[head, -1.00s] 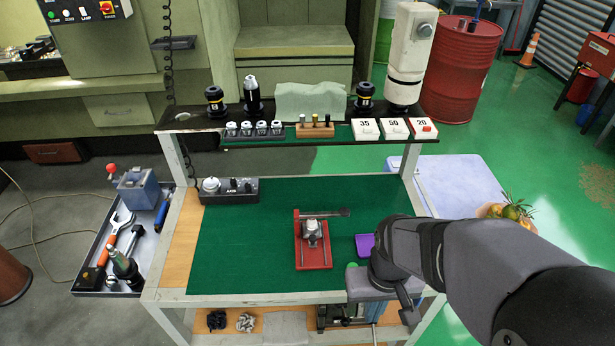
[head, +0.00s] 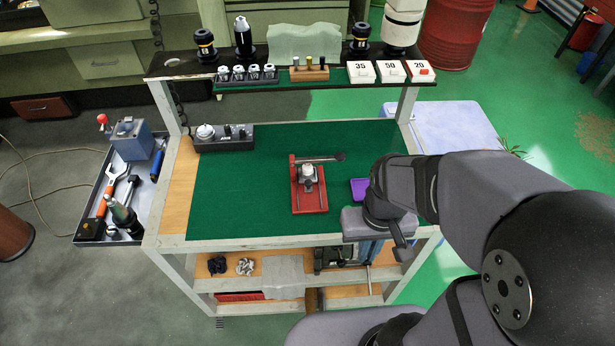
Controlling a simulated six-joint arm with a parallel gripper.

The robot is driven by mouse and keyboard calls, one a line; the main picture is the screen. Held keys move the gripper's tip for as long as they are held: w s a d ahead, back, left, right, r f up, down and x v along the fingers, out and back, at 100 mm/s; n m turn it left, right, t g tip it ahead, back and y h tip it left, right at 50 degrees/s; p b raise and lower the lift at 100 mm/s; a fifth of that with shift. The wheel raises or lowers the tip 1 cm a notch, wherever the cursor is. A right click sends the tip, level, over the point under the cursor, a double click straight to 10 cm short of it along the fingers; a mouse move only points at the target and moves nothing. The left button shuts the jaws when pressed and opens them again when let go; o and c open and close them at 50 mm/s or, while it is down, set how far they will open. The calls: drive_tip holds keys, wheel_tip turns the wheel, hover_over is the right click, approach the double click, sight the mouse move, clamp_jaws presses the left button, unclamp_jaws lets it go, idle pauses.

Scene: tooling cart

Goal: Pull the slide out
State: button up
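A red fixture (head: 310,200) lies on the green mat of the cart, a little right of the mat's middle. A small light metal block, apparently the slide (head: 308,173), sits on it toward its far end, between what look like thin rails. A dark-tipped rod or lever lies across the fixture's far end and points right. My gripper (head: 404,254) is at the cart's front right edge, right of and nearer than the fixture, clear of it. Its fingers are small and partly hidden by my wrist, so I cannot tell whether they are open.
A purple tray (head: 359,189) lies between the fixture and my arm. A black control box (head: 225,138) stands at the mat's back left. A raised shelf (head: 300,82) with tool holders and numbered blocks spans the back. The mat left of the fixture is clear.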

drive_tip(key=o, duration=0.4)
drive_tip(key=shift+w, duration=0.15)
drive_tip(key=shift+c, duration=0.2)
drive_tip(key=n+b, duration=0.5)
drive_tip(key=n, duration=0.4)
hover_over(309, 182)
wheel_tip(309, 182, down, 3)
drive_tip(key=shift+a+r, duration=0.1)
drive_tip(key=shift+f+p, duration=1.6)
drive_tip(key=shift+f, duration=2.05)
drive_tip(key=shift+c, duration=0.2)
